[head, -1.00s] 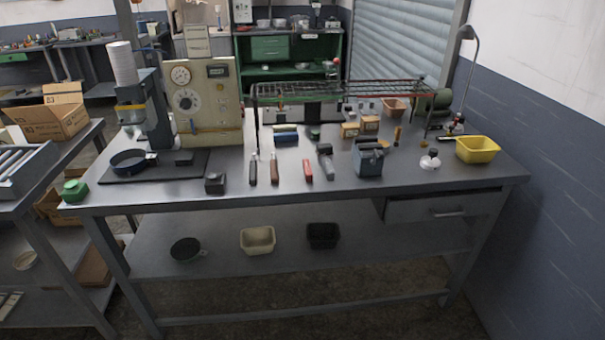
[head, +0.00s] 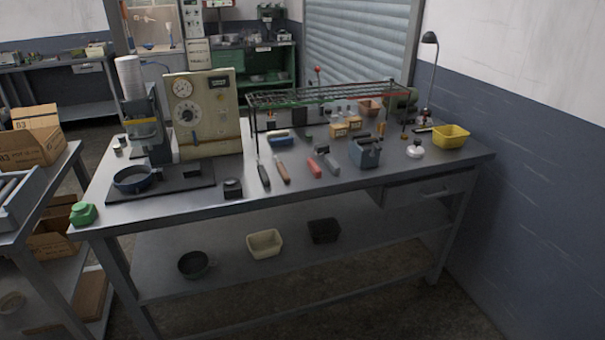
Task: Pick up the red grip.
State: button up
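The red grip (head: 314,168) lies on the grey workbench top (head: 330,191), near its front edge and about the middle of its length. A dark grey tool (head: 327,161) lies close on its right. A brown-handled tool (head: 283,171) and a black-handled tool (head: 263,174) lie to its left. Nothing covers the red grip. My gripper is not in view.
A wire rack (head: 330,93) stands over the bench's back half, behind the grip. A blue-grey box (head: 365,153) and yellow bin (head: 451,136) stand to the right. A dark pan (head: 133,179) sits far left. The lower shelf holds a cream tub (head: 265,244).

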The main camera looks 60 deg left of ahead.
aim_at(313, 166)
jog(key=k, duration=0.9)
jog(key=u, duration=2.4)
jog(key=i, duration=0.5)
jog(key=z, duration=0.1)
